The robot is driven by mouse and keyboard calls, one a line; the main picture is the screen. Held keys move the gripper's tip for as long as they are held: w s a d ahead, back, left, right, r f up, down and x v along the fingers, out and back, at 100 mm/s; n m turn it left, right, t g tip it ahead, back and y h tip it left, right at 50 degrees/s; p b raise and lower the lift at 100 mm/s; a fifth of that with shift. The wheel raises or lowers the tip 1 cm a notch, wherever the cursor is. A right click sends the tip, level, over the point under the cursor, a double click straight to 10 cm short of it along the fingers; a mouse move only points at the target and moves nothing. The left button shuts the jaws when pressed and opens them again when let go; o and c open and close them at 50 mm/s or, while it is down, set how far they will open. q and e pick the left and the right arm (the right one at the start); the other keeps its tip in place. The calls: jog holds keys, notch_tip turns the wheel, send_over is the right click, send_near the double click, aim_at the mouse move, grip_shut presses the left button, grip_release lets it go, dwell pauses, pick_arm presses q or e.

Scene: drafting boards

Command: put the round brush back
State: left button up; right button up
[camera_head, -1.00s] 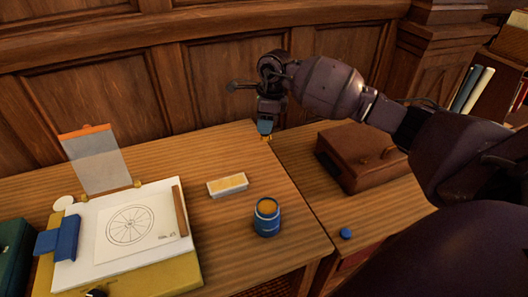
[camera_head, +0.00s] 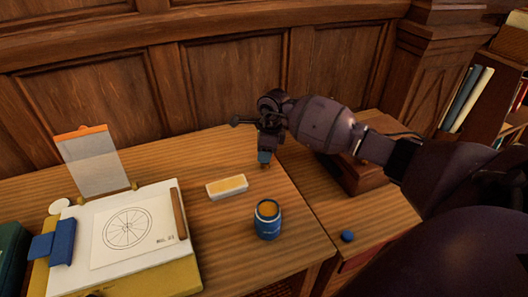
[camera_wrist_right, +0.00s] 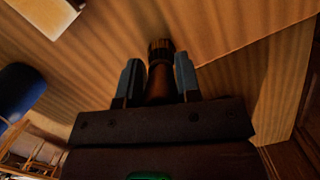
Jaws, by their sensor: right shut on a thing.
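My right gripper (camera_head: 264,157) is over the desk, behind the blue cup and to the right of the white block. In the right wrist view its two blue-grey fingers are shut on a dark brown, round-handled thing, which looks like the round brush (camera_wrist_right: 159,70). In the head view the fingers hide most of it. The blue cup (camera_head: 267,228), with an orange-brown top, stands upright near the desk's front right; a blue rounded shape, likely this cup, shows at the left of the wrist view (camera_wrist_right: 20,88). My left gripper is not in view.
A white block with a yellow top (camera_head: 227,187) lies left of the cup. A drawing board (camera_head: 165,280) with a wheel drawing (camera_head: 127,229) fills the left.

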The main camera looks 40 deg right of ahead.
jog(key=shift+f, duration=0.15)
jog(key=o, duration=0.9)
jog(key=shift+r, duration=0.55)
jog(key=r, duration=0.3)
jog(key=d+r, duration=0.1)
jog(key=r, duration=0.3)
jog(key=s+r+p, duration=0.1)
jog(key=r, duration=0.3)
jog(key=shift+d+r, duration=0.1)
jog(key=shift+d, duration=0.1)
jog(key=shift+s, duration=0.15)
